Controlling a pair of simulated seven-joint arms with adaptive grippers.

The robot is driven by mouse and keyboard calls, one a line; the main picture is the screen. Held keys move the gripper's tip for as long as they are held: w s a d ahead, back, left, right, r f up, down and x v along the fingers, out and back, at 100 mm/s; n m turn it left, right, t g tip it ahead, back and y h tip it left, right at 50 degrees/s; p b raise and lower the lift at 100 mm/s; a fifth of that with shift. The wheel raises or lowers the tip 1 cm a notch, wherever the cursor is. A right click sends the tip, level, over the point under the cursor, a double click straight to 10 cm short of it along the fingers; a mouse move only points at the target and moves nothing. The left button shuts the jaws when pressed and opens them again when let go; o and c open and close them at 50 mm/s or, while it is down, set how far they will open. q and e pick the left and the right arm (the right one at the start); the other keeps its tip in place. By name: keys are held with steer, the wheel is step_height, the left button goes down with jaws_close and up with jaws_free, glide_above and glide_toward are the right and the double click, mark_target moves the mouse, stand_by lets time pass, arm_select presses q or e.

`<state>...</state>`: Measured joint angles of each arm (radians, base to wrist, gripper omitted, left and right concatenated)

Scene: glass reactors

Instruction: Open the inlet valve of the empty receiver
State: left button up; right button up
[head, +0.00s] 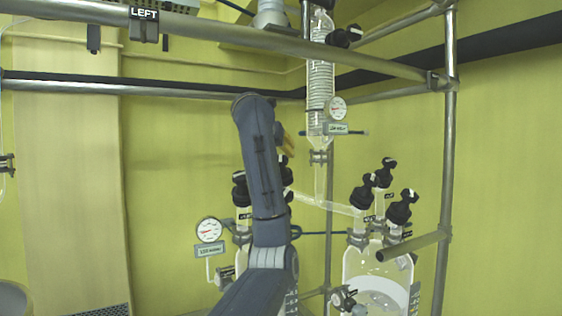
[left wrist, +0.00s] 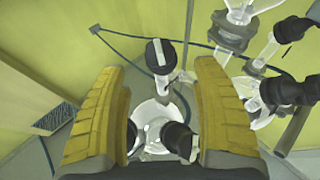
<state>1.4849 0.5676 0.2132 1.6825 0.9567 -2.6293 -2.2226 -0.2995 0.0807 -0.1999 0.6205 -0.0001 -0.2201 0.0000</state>
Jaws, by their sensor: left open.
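My left gripper (head: 287,140) is raised over the left glass receiver, with only part of its yellow pads showing in the head view. In the left wrist view, its two yellow fingers (left wrist: 158,68) are open and apart. Between them, farther off, is a black valve handle (left wrist: 160,54) on a glass neck above a round clear vessel (left wrist: 150,113). I cannot tell whether this handle is the inlet valve. In the head view my arm hides most of the left receiver; black valve knobs (head: 240,190) show beside the arm. The right receiver (head: 376,264) holds white contents.
A glass coil condenser (head: 320,85) with a gauge (head: 336,107) hangs right of my gripper. A glass branch pipe (head: 335,205) and black valves (head: 363,192) lie to the right. Metal frame bars (head: 449,150) enclose the setup. Another gauge (head: 209,230) stands left of my arm.

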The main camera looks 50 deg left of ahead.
mark_target(280, 158)
arm_select(q)
steer(key=shift+x, duration=4.75)
steer(key=c, duration=1.2)
steer(key=shift+n, duration=0.3)
